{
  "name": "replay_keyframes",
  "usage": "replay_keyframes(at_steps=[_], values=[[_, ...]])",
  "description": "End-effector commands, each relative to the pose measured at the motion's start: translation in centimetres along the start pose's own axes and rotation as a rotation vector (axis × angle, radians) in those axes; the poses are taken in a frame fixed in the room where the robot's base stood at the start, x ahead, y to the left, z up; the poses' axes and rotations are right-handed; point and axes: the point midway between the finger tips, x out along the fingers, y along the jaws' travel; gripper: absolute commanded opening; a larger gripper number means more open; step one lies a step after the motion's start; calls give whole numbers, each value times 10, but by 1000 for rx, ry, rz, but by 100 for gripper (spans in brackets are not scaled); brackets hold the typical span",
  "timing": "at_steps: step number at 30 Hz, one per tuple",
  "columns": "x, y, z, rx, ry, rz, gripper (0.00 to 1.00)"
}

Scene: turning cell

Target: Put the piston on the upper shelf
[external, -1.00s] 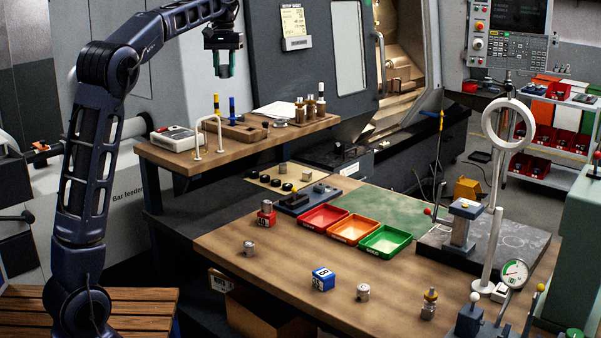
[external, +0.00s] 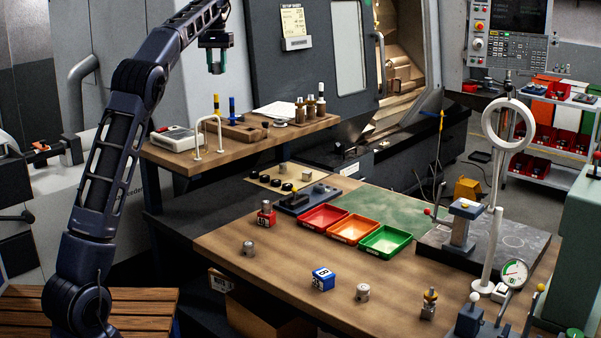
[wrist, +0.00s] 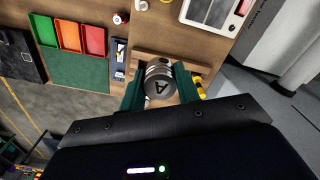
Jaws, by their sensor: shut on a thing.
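My gripper (external: 217,66) is high above the wooden upper shelf (external: 241,151) in the external view. In the wrist view my gripper (wrist: 160,92) is shut on a grey metal cylinder with ring grooves and a letter A on its end, the piston (wrist: 159,82). The piston is held clear of the shelf; in the external view it can hardly be made out between the fingers.
On the shelf stand a white and grey device (external: 174,138), a white wire arch (external: 208,133), a wooden tray (external: 234,131) and several brown bottles (external: 310,108). The bench below holds red (external: 324,217), orange (external: 354,229) and green (external: 386,241) bins. The lathe (external: 310,60) stands behind.

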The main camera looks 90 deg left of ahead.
Motion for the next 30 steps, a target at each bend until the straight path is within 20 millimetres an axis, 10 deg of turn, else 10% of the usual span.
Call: replay_keyframes(at_steps=[20,30], values=[[54,1,2,0,-3,1,7],[123,1,2,0,-4,0,7]])
